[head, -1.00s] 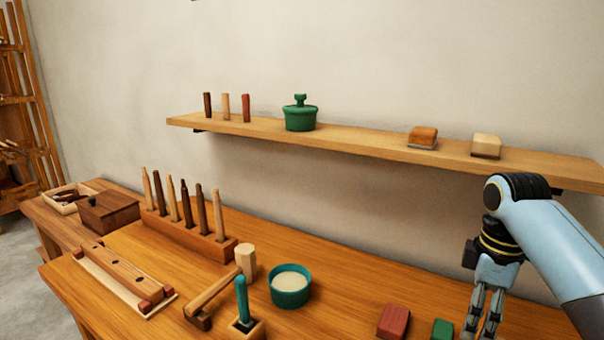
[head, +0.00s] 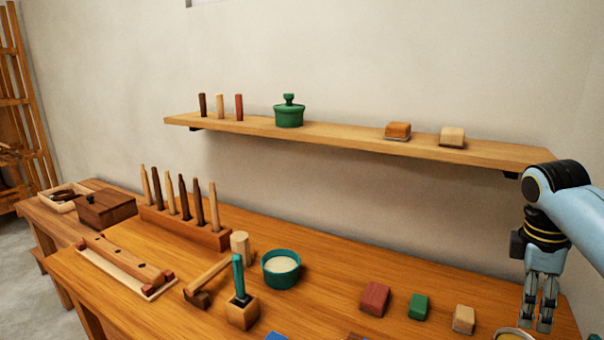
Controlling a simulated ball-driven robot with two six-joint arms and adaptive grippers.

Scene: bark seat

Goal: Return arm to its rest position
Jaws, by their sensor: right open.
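My right gripper (head: 538,318) hangs at the right side of the view, fingers pointing down, over the right end of the wooden bench (head: 330,270). Its two fingers are apart, with nothing seen between them. My right arm (head: 575,215) comes in from the right edge, in front of the wall and near the right end of the shelf. My left gripper and arm do not show.
Red (head: 375,298), green (head: 419,306) and pale (head: 463,319) blocks lie left of the gripper. A round container (head: 513,334) is partly cut off beside it. A teal bowl (head: 281,268) stands mid-bench. The wall shelf (head: 350,140) runs above.

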